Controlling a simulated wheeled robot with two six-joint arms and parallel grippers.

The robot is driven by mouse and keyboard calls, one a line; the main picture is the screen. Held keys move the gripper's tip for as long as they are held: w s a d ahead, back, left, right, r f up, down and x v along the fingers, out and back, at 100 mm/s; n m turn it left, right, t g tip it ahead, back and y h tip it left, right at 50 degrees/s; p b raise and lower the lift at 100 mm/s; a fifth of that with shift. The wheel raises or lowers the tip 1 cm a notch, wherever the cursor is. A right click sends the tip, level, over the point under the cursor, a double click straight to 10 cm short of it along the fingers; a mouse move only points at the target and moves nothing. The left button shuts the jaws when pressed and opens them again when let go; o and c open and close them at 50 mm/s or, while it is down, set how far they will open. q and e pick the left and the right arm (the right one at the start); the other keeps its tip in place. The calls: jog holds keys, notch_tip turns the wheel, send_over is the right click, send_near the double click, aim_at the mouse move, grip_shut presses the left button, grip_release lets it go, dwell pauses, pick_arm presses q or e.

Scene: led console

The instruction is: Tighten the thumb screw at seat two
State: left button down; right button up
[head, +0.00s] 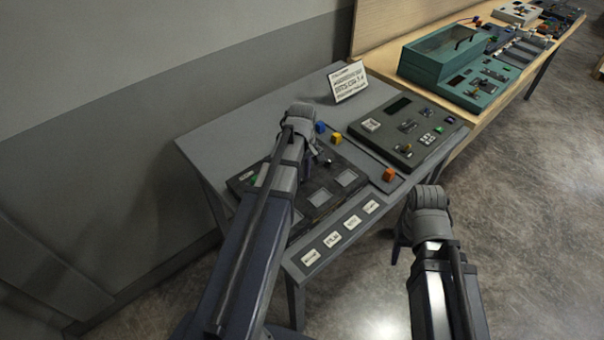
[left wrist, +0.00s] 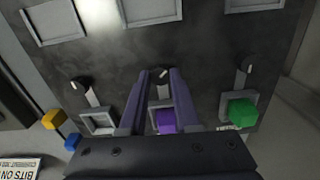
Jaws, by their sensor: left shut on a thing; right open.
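In the left wrist view, my left gripper (left wrist: 160,72) is shut on the small black thumb screw (left wrist: 159,77) with a white mark, at the middle seat of the dark board (left wrist: 205,60). A purple block (left wrist: 165,121) sits in that seat, partly hidden between the fingers. A green block (left wrist: 242,112) sits in the seat on the right, below another black screw (left wrist: 245,66). The left seat (left wrist: 99,122) is empty, with its own screw (left wrist: 80,84). In the head view, my left arm covers part of the board. My right gripper (head: 399,240) hangs open beside the table's front edge.
A blue block (head: 320,127), a yellow block (head: 337,138) and an orange block (head: 389,174) lie off the board. A printed sign (head: 348,82) stands behind. A grey-green console (head: 405,130) is to the right. Several labels line the table's front.

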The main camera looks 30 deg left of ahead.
pick_arm(q)
jog(key=m, duration=1.3)
jog(key=shift+m, duration=0.3)
jog(key=m, duration=0.6)
jog(key=shift+w, duration=0.1)
jog(key=m, duration=0.6)
jog(key=shift+m, duration=0.3)
jog(key=c, duration=0.6)
grip_release()
jog(key=shift+r, duration=0.1)
